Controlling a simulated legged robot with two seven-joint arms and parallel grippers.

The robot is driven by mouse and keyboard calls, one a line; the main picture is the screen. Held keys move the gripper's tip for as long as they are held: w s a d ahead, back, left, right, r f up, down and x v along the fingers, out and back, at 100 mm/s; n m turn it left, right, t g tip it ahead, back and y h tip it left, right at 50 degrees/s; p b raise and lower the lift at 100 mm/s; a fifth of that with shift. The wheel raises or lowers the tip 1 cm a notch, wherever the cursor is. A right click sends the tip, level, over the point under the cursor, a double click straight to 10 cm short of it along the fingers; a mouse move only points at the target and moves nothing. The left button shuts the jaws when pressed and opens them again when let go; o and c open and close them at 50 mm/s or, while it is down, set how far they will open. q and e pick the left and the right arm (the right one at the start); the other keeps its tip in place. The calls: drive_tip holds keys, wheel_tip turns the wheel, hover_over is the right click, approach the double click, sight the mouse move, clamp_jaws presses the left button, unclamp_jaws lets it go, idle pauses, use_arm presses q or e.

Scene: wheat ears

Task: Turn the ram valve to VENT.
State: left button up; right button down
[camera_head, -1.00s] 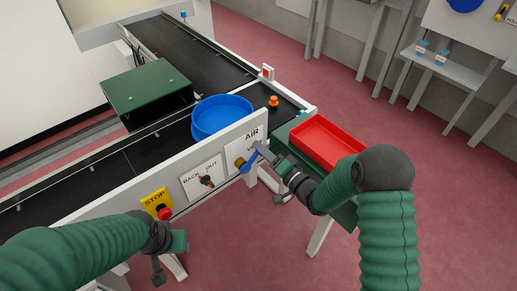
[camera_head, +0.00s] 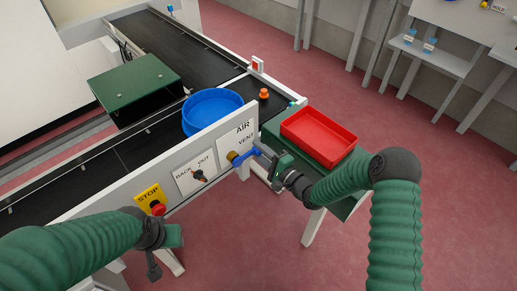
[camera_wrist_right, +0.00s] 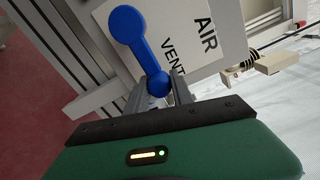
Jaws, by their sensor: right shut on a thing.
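In the head view the lever points right, just below the word VENT. My right gripper (camera_head: 262,151) is shut on the lever's outer end. In the right wrist view the blue lever (camera_wrist_right: 137,45) runs down from its round hub end to my right gripper's fingers (camera_wrist_right: 158,88), with VENT beside it. My left gripper (camera_head: 158,253) hangs in front of the conveyor, apart from the valve; its jaw opening is unclear.
A BACK/OUT switch (camera_head: 199,175) and a red STOP button (camera_head: 158,209) sit left of the valve on the conveyor's side. A blue tub (camera_head: 211,108) and an orange knob (camera_head: 264,93) are behind the panel. A red tray (camera_head: 319,137) stands on a green table to the right.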

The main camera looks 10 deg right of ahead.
drive_tip(key=shift+d+f, duration=0.1)
idle(0.4)
drive_tip(key=c, duration=1.5)
unclamp_jaws()
drive_tip(key=o, duration=0.4)
drive_tip(key=shift+w+f, duration=0.15)
drive_tip(key=v, duration=1.7)
drive_tip(key=shift+w, duration=0.1)
